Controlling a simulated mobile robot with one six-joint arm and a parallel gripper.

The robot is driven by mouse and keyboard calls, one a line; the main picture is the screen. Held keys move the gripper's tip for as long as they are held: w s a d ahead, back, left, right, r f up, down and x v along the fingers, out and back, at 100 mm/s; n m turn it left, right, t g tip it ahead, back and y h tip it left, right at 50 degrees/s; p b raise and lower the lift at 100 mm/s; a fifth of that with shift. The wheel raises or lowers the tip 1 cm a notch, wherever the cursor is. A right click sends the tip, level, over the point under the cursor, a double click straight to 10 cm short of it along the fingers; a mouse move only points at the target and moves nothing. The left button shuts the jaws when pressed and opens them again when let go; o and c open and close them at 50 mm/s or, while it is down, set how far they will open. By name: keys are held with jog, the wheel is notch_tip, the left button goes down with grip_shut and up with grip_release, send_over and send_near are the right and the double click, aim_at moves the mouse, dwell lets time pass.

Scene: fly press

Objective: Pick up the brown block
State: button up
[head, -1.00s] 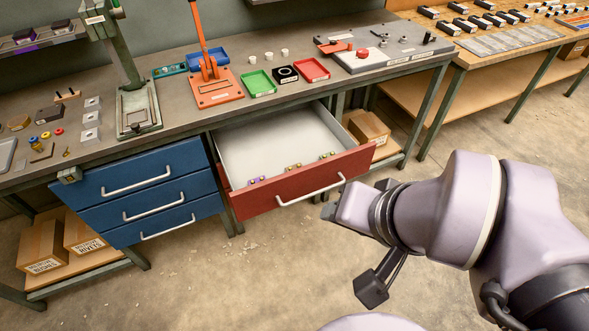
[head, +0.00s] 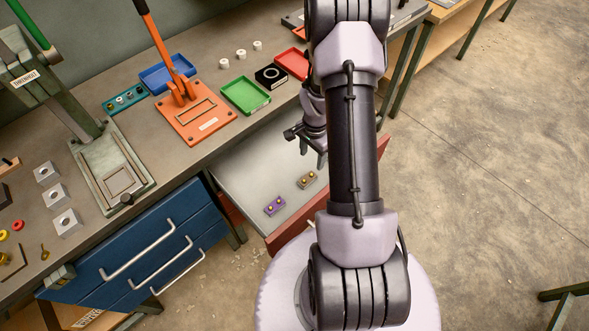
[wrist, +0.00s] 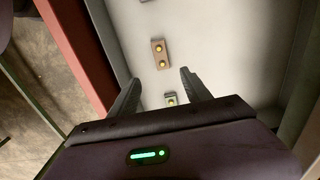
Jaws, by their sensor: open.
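The brown block (head: 306,180), with two brass-coloured knobs, lies on the floor of the open red-fronted drawer (head: 243,162). In the wrist view the brown block (wrist: 160,54) is just beyond my fingertips, near the middle between their lines. My gripper (head: 306,147) is over the drawer, partly hidden by my arm in the head view. In the wrist view my gripper (wrist: 157,74) is open, with nothing held. A purple block (head: 275,206) lies nearer the drawer front in the head view.
The red drawer front (wrist: 77,50) runs along the left of the wrist view. Blue drawers (head: 150,250) stand left of the open drawer.

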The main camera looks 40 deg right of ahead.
jog(key=b, duration=0.2)
send_over(308, 179)
jog(key=f, duration=0.5)
jog(key=d+f, duration=0.1)
jog(key=f, duration=0.1)
jog(key=shift+s+f, duration=0.1)
jog(key=shift+f, duration=0.1)
jog(key=f+b, duration=0.1)
jog(key=f, duration=0.1)
jog(key=a+f+b, duration=0.1)
jog(key=f, duration=0.2)
jog(key=shift+f, duration=0.1)
jog(key=shift+w, duration=0.2)
grip_shut()
